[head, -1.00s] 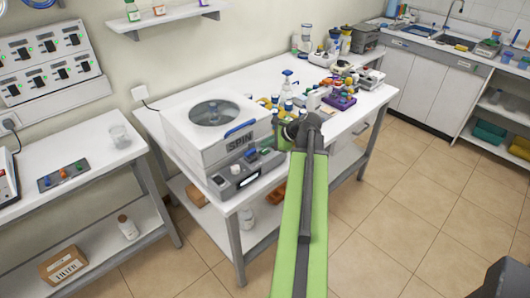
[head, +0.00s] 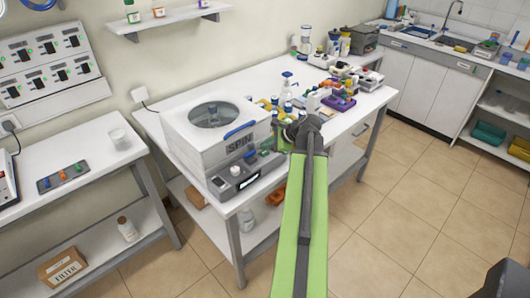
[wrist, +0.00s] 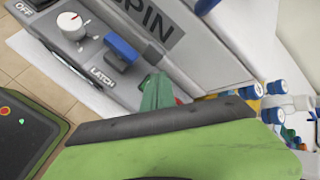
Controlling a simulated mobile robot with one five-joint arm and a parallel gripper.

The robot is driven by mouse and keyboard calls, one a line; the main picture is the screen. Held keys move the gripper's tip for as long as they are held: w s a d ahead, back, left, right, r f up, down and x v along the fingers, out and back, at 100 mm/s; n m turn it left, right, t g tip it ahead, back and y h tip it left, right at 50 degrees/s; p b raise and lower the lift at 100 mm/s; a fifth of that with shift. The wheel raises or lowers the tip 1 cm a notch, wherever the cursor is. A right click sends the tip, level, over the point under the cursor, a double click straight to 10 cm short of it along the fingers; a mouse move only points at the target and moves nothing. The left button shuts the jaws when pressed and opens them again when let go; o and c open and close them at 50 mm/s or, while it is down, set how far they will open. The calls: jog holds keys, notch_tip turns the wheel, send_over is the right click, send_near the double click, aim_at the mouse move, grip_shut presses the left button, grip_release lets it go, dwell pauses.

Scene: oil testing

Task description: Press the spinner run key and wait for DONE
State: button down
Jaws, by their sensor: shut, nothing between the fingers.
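The spinner (head: 205,150) is a white and grey box marked SPIN, with a round lid window and a sloped front panel. In the wrist view the panel shows a white knob (wrist: 71,24) with a red mark, near the word OFF, and a blue latch lever (wrist: 121,48) by the word LATCH. My gripper (wrist: 156,92), with green fingers, is shut and empty at the panel, to the right of the latch. A red piece shows just behind it, mostly hidden. I cannot tell whether the fingers touch a key.
Bottles and racks (head: 335,90) crowd the bench to the right of the spinner. A side table (head: 90,150) on the left holds a panel with coloured buttons (head: 63,177) and a clear beaker (head: 119,138). The tiled floor at the right is clear.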

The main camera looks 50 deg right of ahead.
dwell(0.7)
jog(key=shift+f+b, duration=0.4)
